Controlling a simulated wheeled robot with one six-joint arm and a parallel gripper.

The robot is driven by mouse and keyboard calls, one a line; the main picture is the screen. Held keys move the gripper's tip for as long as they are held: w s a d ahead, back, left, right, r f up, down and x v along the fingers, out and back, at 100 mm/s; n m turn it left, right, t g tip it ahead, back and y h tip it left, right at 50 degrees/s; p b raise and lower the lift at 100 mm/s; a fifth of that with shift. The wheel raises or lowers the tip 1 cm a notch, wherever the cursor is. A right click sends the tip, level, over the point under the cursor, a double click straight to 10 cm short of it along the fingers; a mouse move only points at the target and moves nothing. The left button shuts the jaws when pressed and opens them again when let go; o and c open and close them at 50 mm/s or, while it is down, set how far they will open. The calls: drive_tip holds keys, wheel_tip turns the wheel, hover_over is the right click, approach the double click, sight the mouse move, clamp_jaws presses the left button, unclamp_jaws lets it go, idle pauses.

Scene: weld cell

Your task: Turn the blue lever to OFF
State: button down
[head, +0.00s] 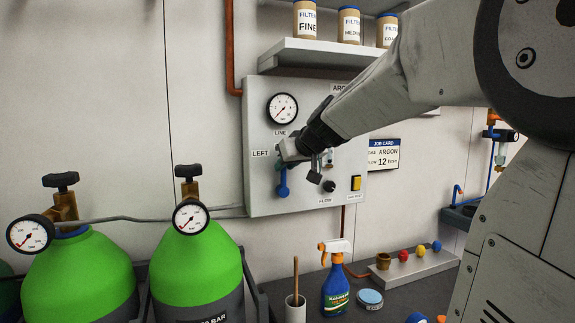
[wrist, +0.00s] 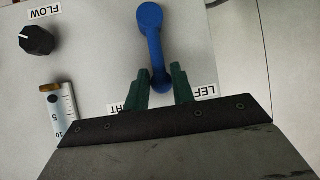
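The blue lever (head: 282,182) is on the grey wall panel (head: 258,185), below the gauge marked LINE. The wrist view is upside down and shows the lever (wrist: 152,38) nearly upright, slightly tilted. A LEFT label (head: 260,154) is beside the lever. In the wrist view the gripper partly covers this and a label ending in HT. I can read no OFF label.
A black FLOW knob (head: 328,186), a small flow tube (wrist: 62,106) and a yellow switch (head: 355,183) are on the panel, right of the lever. Green cylinders (head: 196,270) stand below left. A spray bottle (head: 335,288) stands on the bench below. A shelf (head: 315,53) is above.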

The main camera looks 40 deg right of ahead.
drive_tip(key=c, duration=1.4)
unclamp_jaws()
drive_tip(key=v, duration=0.7)
drive_tip(key=shift+s+r, duration=0.25)
drive_tip(key=shift+s, duration=0.05)
drive_tip(key=s+a+f+g, duration=0.5)
drive_tip(key=s+a+f, duration=0.4)
drive_tip(key=s+f, duration=0.2)
drive_tip(key=s+a+f+n+g+y, duration=0.1)
drive_tip(key=s+a+f+g, duration=0.4)
drive_tip(key=s+a+f, duration=0.4)
drive_tip(key=s+f, duration=0.2)
drive_tip(key=s, duration=0.4)
